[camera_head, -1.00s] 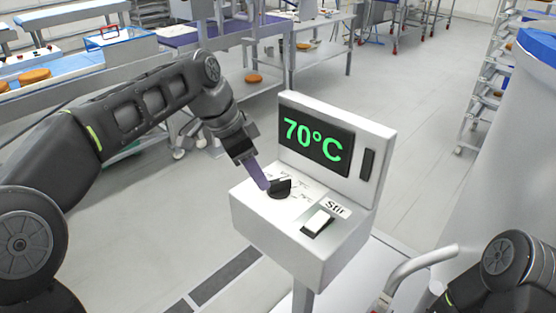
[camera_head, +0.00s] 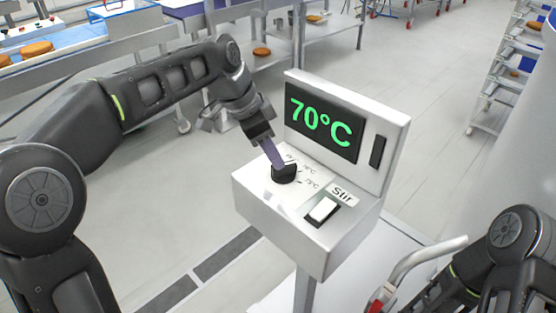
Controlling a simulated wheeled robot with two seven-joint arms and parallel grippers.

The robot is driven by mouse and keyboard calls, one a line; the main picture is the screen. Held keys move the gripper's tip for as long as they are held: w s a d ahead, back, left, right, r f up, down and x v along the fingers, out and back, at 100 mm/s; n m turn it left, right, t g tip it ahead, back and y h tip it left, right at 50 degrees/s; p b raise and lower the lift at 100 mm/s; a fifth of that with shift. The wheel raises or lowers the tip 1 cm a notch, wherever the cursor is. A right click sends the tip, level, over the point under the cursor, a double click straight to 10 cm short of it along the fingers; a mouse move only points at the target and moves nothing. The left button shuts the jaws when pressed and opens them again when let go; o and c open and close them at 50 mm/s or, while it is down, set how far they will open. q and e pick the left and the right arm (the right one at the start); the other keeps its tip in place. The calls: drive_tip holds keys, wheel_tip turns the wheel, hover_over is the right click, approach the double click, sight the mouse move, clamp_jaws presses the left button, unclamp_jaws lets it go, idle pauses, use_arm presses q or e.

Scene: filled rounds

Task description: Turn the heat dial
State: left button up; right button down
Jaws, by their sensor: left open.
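The heat dial (camera_head: 284,175) is a black knob on the sloped top of a white control box (camera_head: 290,238). Printed temperature marks surround it, partly hidden by my gripper. The box's display (camera_head: 319,123) reads 70°C in green. My left gripper (camera_head: 278,163) reaches down from the upper left with its purple-grey fingers at the dial's upper-left side, seemingly touching it. Its jaws are open, though the gap between the fingers is hard to see. My right arm shows at the lower right, but its gripper does not show.
A white rocker switch (camera_head: 322,209) marked Stir sits to the right of the dial. A curved metal handle (camera_head: 425,256) is at the lower right. Steel tables with brown round items stand behind. The floor left of the box is clear.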

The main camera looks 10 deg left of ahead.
sight(284, 170)
use_arm(q)
drive_tip(key=x, duration=0.4)
clamp_jaws()
idle(0.4)
